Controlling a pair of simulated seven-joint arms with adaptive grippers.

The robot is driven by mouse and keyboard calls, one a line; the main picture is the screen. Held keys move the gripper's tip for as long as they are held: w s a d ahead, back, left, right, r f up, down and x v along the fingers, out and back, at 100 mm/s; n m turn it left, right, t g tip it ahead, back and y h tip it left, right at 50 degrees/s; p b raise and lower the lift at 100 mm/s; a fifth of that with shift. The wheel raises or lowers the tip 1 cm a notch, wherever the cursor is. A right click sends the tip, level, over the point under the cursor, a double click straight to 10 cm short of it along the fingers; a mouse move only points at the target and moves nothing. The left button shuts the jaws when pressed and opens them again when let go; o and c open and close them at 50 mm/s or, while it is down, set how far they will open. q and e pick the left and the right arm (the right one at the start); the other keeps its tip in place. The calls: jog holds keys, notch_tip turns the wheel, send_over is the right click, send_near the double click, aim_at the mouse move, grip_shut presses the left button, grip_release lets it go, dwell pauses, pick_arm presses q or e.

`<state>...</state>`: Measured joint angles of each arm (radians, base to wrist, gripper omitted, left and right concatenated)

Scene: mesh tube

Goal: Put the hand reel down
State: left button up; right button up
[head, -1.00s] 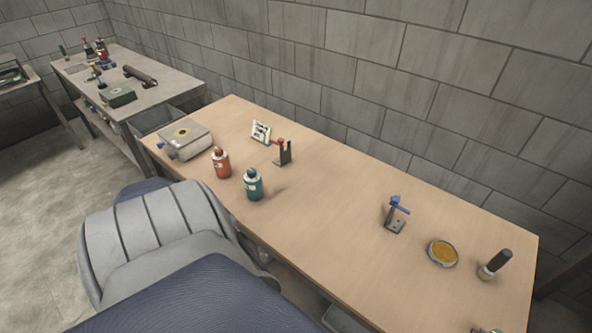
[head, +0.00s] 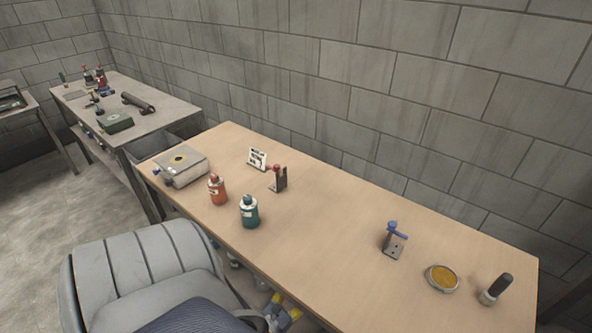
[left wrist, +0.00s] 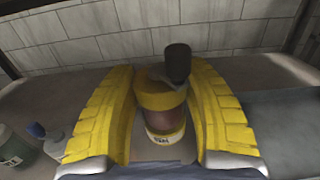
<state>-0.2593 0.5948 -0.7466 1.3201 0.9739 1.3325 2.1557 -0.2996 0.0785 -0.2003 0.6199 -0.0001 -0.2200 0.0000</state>
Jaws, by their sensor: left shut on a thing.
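My left gripper (left wrist: 163,105) has yellow fingers and is shut on the hand reel (left wrist: 165,120), which sits between them in the left wrist view. The reel has a yellow band, a reddish-brown body, a white label and a dark handle standing up at its top. In the head view only a small yellow part of the gripper (head: 282,312) shows at the bottom, by the near edge of the wooden table (head: 330,225). The reel cannot be made out there. My right gripper is in neither view.
A grey box (head: 183,168), a red bottle (head: 217,190), a teal bottle (head: 249,212), a white card (head: 258,159) and a red-topped stand (head: 278,178) occupy the left. A blue-topped stand (head: 394,240), round dish (head: 442,278) and black-handled tool (head: 495,289) are at right. The middle is clear.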

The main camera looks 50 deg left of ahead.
pick_arm(q)
jog(key=shift+w+a+f+n+g+y, duration=0.15)
jog(key=shift+a+n+y, duration=0.2)
jog(key=shift+y, duration=0.2)
jog(key=shift+w+a+f+n+g+y, duration=0.15)
jog(key=shift+a+n+y, duration=0.2)
jog(key=shift+y, duration=0.2)
jog(key=shift+a+f+n+y, duration=0.25)
jog(key=shift+n+y, duration=0.05)
jog(key=shift+y, duration=0.1)
jog(key=shift+f, duration=4.85)
jog(key=shift+w+f, duration=0.1)
jog(key=o, duration=1.3)
